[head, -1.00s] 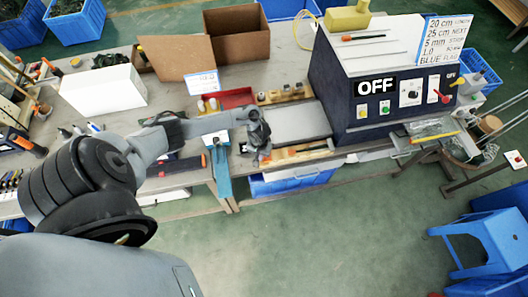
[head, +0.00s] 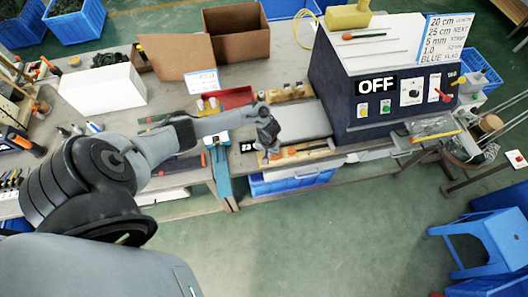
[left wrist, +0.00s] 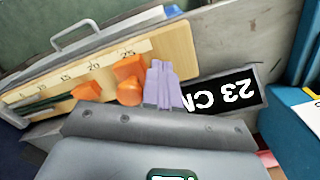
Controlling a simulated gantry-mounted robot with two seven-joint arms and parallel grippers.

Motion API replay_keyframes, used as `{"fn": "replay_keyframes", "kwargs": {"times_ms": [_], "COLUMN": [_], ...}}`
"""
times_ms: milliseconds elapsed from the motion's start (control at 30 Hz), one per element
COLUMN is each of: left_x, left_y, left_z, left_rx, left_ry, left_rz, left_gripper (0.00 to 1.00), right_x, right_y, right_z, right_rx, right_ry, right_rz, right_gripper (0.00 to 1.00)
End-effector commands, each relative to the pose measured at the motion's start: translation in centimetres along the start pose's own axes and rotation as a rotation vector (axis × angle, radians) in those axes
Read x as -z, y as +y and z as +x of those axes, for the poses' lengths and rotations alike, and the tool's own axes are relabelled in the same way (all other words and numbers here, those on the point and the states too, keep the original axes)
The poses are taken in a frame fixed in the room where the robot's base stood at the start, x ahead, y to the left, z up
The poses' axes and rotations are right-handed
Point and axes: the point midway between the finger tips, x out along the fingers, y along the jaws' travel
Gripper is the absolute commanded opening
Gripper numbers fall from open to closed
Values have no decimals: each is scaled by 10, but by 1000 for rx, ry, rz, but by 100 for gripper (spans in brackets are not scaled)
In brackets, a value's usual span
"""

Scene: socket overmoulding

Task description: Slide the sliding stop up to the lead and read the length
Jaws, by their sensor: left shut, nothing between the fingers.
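The wooden measuring board (left wrist: 185,48) carries a scale strip with marks including 15, 20 and 25; it also shows in the head view (head: 322,153). An orange block with a rounded knob, seemingly the sliding stop (left wrist: 128,72), sits on it near the 25 mark. A smaller orange piece (left wrist: 87,91) lies apart from it, beside dark strands that look like the lead (left wrist: 35,104). My left gripper (head: 266,151) is over the board's left end; its pale purple fingers (left wrist: 162,85) are shut and empty, close beside the knob. Contact is unclear. A black display (left wrist: 225,95) reads 23 CM, upside down.
The dark machine (head: 375,120) with an OFF sign stands to the right. A blue post-like fixture (head: 221,172) is left of the board. A red tray (head: 238,97) and a wooden holder (head: 290,92) sit behind. A blue crate (head: 290,182) is below the table edge.

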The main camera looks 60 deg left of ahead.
Motion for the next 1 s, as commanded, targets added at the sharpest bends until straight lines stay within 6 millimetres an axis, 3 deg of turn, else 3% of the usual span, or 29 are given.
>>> {"fn": "replay_keyframes", "kwargs": {"times_ms": [1000], "left_x": [17], "left_y": [32], "left_z": [0], "left_rx": [-1], "left_ry": [-1], "left_rz": [1], "left_gripper": [0], "right_x": [-3], "right_y": [0], "right_z": [10], "right_rx": [-1], "right_ry": [0], "right_rz": [-1], "right_gripper": [50]}}
